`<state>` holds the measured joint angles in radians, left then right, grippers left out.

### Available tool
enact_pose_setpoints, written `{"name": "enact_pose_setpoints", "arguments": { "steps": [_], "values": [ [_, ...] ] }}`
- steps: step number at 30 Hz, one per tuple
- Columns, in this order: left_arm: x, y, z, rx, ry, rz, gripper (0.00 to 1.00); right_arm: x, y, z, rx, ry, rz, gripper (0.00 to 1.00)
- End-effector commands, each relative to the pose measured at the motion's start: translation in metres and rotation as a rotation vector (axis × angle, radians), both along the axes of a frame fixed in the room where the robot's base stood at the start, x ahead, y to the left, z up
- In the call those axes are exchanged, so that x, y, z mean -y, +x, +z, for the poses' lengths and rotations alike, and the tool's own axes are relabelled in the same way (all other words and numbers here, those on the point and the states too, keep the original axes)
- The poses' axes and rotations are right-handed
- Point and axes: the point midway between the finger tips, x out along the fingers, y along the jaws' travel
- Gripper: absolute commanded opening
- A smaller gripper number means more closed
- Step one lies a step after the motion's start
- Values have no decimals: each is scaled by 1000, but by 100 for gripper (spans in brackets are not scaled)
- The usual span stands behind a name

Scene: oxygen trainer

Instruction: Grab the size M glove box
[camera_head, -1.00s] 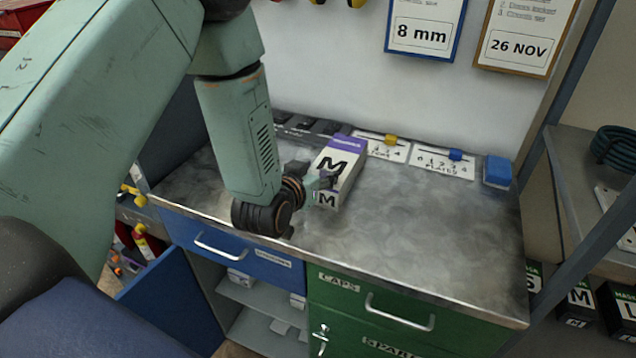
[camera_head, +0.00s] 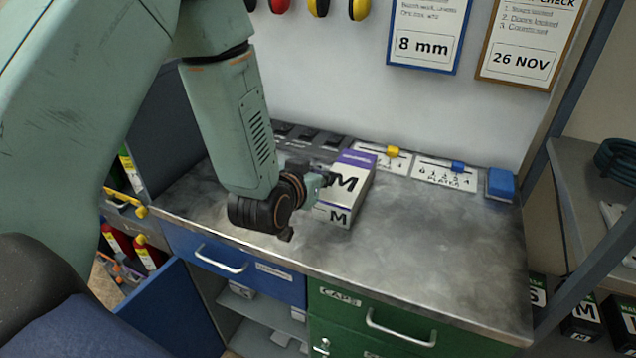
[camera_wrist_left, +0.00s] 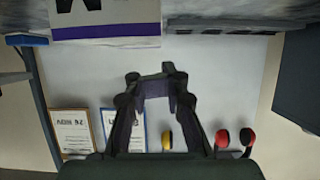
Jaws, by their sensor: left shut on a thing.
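The size M glove box (camera_head: 355,185) is white and grey with a purple end and a large black M on its top and front. It is at the counter's left-middle in the head view. Its edge with part of the M and a purple band also shows at the top of the left wrist view (camera_wrist_left: 105,30). My left gripper (camera_head: 326,180) is at the box's left side, shut on it. The fingers show in the wrist view (camera_wrist_left: 152,85), but the contact itself is hidden there. My right gripper is not in view.
The grey metal counter (camera_head: 440,240) is clear right of the box. Slider panels (camera_head: 445,172) and a blue block (camera_head: 500,185) line its back. An open blue door (camera_head: 165,315) is below left. Black boxes marked M (camera_head: 582,318) and L stand on the right shelf.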

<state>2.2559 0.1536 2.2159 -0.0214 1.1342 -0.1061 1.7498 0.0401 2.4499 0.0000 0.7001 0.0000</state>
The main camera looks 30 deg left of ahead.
Motion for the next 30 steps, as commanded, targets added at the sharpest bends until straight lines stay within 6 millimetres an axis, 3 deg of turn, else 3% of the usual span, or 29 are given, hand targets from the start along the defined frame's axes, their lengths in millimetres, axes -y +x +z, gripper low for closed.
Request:
{"name": "enact_pose_setpoints", "arguments": {
  "steps": [3,8,21,22,30],
  "values": [
    [-1,1,25,6,-2,3,0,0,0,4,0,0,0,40],
    [-1,1,46,5,-1,3,0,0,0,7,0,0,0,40],
    [-1,1,56,4,-1,4,0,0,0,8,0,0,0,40],
    [-1,1,56,4,-1,4,12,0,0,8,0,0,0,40],
    [-1,1,56,5,-1,4,35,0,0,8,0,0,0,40]
  ]
}}
